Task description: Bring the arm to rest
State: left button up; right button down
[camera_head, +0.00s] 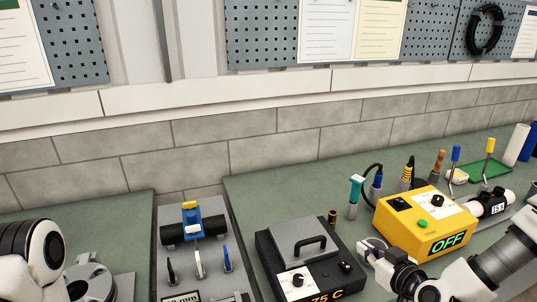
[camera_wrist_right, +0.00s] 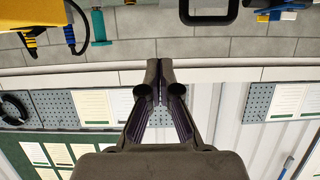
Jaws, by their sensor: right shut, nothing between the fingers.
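My right gripper shows in the wrist view (camera_wrist_right: 160,78), with its dark fingers together and nothing between them. The wrist view is upside down, with the wall and pegboards behind the fingers. In the head view my right arm comes in from the lower right, its wrist end in front of the yellow box (camera_head: 425,222); the fingers are hard to make out there. No object touches the fingers in the wrist view. Part of my left arm shows at the lower left of the head view; its gripper is not seen.
A black heater box with a lid (camera_head: 300,243) reads 75 C. A grey fixture (camera_head: 190,262) holds a blue clamp (camera_head: 186,222) and several small tools. A grey round part (camera_head: 95,278) is at left. Upright tools and a green tray (camera_head: 492,170) stand at right.

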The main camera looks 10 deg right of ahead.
jog(key=s+a+f+g, duration=0.3)
jog(key=s+f+g, duration=0.1)
jog(key=f, duration=0.4)
jog(key=s+a+f+g, duration=0.3)
jog(key=s+f, duration=0.2)
jog(key=f, duration=0.3)
jog(key=s+a+f+m+g+h, duration=0.1)
jog(key=s+a+f+g, duration=0.1)
jog(key=s+f+g, duration=0.4)
jog(key=s+a+f+g, duration=0.1)
jog(key=s+f, duration=0.3)
jog(key=s, duration=0.5)
notch_tip(320, 180, down, 7)
jog(key=b, duration=0.6)
jog(key=shift+w+a+r+b, duration=0.15)
jog(key=shift+w+b, duration=0.05)
jog(key=shift+b, duration=0.1)
jog(key=shift+s, duration=0.1)
